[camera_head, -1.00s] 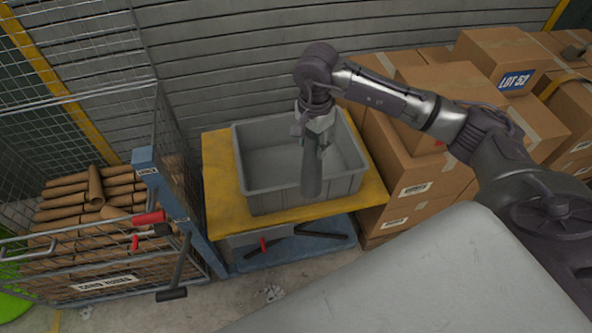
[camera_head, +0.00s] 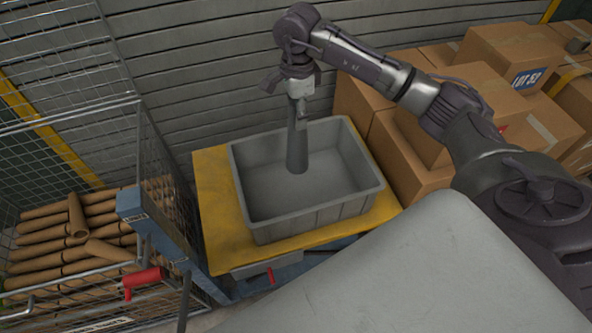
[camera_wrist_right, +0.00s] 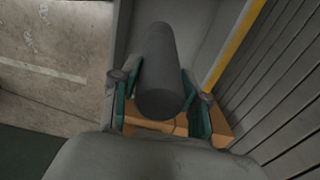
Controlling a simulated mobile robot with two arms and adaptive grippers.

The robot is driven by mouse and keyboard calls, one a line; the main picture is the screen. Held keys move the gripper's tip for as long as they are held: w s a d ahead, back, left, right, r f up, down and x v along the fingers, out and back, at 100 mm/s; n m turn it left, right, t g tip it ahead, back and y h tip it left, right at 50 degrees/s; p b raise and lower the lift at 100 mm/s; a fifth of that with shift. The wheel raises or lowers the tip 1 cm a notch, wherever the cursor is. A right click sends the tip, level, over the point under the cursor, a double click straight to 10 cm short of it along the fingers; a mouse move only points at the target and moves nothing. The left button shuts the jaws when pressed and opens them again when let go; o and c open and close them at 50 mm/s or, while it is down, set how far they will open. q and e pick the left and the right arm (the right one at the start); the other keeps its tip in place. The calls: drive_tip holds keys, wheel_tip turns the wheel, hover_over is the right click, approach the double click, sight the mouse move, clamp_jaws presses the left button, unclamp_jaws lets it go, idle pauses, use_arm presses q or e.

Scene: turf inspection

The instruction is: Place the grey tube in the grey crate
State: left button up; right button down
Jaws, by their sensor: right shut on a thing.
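The grey tube (camera_head: 297,148) hangs roughly upright from my right gripper (camera_head: 299,98). In the head view its lower end shows against the inside of the grey crate (camera_head: 312,222); I cannot tell whether it touches the crate floor. The crate is an open bin on a yellow-topped lift table. In the wrist view the grey tube (camera_wrist_right: 159,70) lies between the two fingers of my right gripper (camera_wrist_right: 160,90), which is shut on it. My left gripper is not in view.
The yellow table top (camera_head: 213,215) has a bare strip left of the crate. A wire cage (camera_head: 75,250) with brown tubes stands at the left. Stacked cardboard boxes (camera_head: 415,155) stand right of the table. A shutter wall (camera_head: 210,75) is behind.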

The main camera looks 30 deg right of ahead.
sight(296, 143)
drive_tip(key=f+b, duration=0.2)
drive_tip(key=f, duration=0.1)
drive_tip(key=f+b, duration=0.2)
drive_tip(key=f, duration=0.2)
drive_tip(key=f+b, duration=0.2)
drive_tip(key=f, duration=0.2)
drive_tip(key=shift+w, duration=0.25)
wheel_tip(296, 143, down, 6)
drive_tip(key=shift+p, duration=0.45)
wheel_tip(296, 143, down, 4)
drive_tip(key=shift+f, duration=0.15)
drive_tip(key=shift+f, duration=0.2)
drive_tip(key=c, duration=0.6)
unclamp_jaws()
drive_tip(key=shift+r, duration=0.1)
